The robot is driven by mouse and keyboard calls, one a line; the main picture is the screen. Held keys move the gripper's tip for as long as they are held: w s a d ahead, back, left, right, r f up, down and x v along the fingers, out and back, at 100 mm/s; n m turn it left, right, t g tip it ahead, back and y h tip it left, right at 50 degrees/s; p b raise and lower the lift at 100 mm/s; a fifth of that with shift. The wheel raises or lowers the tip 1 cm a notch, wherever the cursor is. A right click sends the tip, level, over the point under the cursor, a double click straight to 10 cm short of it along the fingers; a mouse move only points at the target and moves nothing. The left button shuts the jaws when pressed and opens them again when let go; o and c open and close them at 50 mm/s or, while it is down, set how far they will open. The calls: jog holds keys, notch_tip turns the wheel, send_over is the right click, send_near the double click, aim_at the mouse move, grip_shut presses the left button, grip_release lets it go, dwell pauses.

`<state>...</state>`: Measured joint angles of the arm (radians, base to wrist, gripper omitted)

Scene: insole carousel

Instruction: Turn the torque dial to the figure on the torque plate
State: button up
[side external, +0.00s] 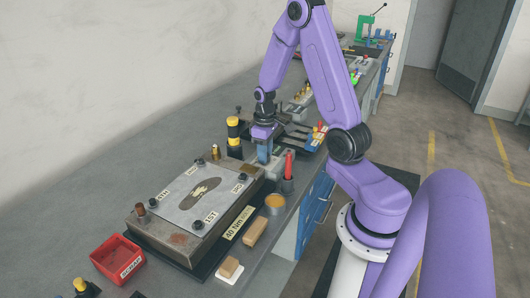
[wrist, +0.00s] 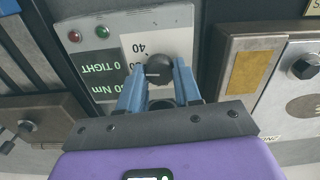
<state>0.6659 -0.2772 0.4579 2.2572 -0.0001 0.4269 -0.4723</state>
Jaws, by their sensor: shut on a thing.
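The torque plate (side external: 238,222) is a yellow strip on the front of the fixture in the side external view and starts with "40 Nm"; the rest is too small to read. The torque dial (wrist: 159,67) is a round dark knob on a grey box (wrist: 118,25) in the wrist view. My gripper (wrist: 160,75) is shut on the dial, a blue finger on each side. It also shows in the side external view (side external: 264,152), where it hides the dial.
The box has a dark display (wrist: 100,75) with "0 TIGHT" and a partly covered Nm figure, plus red and green lamps. The clamped plate fixture (side external: 200,195), red scrap bin (side external: 118,258), red-handled tool (side external: 288,170) and yellow-black post (side external: 233,132) stand close by.

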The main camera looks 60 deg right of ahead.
jog(key=m, duration=0.4)
jog(key=shift+m, duration=1.7)
jog(key=shift+d+m, duration=0.1)
jog(key=shift+m, duration=0.2)
jog(key=o, duration=1)
jog(key=shift+o, duration=0.2)
notch_tip(320, 180, up, 18)
jog(key=shift+f, duration=0.25)
